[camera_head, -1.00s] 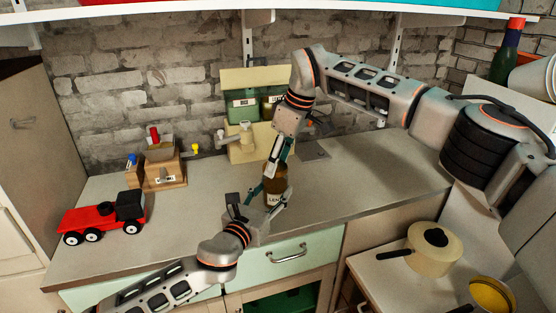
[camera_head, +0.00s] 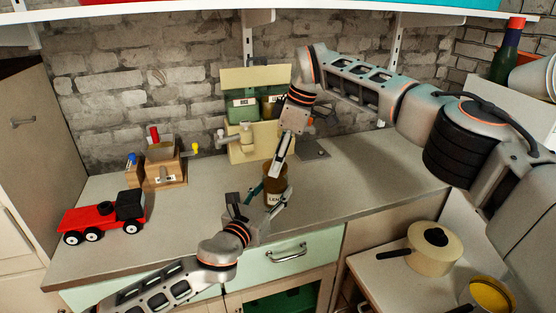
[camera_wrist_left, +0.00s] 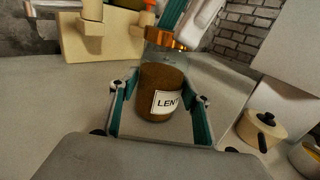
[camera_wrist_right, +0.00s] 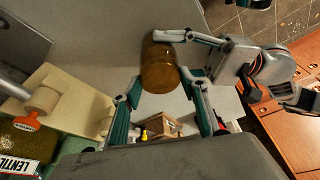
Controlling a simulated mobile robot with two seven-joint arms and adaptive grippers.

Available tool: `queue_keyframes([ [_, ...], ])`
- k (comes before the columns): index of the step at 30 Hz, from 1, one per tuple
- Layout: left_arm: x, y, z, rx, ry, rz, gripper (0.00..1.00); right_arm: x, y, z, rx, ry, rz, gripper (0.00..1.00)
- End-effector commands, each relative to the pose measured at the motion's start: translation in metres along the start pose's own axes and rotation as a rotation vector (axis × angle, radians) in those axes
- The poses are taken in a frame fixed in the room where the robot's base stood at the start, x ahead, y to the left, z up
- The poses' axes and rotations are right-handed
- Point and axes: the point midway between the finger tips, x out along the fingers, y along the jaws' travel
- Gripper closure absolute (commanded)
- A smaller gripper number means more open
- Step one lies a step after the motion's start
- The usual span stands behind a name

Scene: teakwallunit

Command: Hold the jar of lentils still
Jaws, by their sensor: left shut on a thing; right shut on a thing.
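The jar of lentils (camera_head: 275,197) stands upright at the counter's front part, with brown contents and a white label partly reading "LENT". My left gripper (camera_head: 268,198) is shut around the jar's body from the front; in the left wrist view the jar (camera_wrist_left: 160,85) sits between its fingers. The copper-coloured lid (camera_wrist_left: 165,39) is on the jar. My right gripper (camera_head: 275,172) comes down from above and is shut on the lid; in the right wrist view the lid (camera_wrist_right: 160,60) lies between its fingertips. The fingers partly hide the lid in the head view.
Green containers (camera_head: 243,110) and a cream dispenser (camera_head: 245,143) stand behind the jar by the brick wall. A wooden mill (camera_head: 163,172) and a red toy truck (camera_head: 100,218) are at the left. A lidded pot (camera_head: 434,252) stands lower right.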

Motion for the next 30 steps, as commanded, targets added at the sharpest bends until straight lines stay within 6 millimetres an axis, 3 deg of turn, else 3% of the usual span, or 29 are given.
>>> queue_keyframes([
  [1, 0.000, 0.000, -0.001, -0.001, 0.002, 0.000, 1.00, 0.000, 0.000, 0.000, 0.000, 0.000, -0.001, 0.49],
  [2, 0.000, 0.000, -0.001, -0.001, 0.002, 0.000, 1.00, 0.000, 0.000, 0.000, 0.000, 0.001, -0.001, 0.41],
  [3, 0.000, 0.000, -0.001, -0.001, 0.002, 0.000, 1.00, 0.000, 0.000, 0.000, 0.000, 0.001, -0.001, 0.40],
  [13, 0.000, 0.000, -0.001, -0.001, 0.002, 0.000, 1.00, -0.002, 0.000, -0.001, 0.001, 0.001, 0.000, 0.40],
  [30, 0.000, 0.000, -0.001, -0.001, 0.002, 0.000, 1.00, -0.055, 0.001, -0.012, 0.002, 0.001, 0.001, 0.36],
])
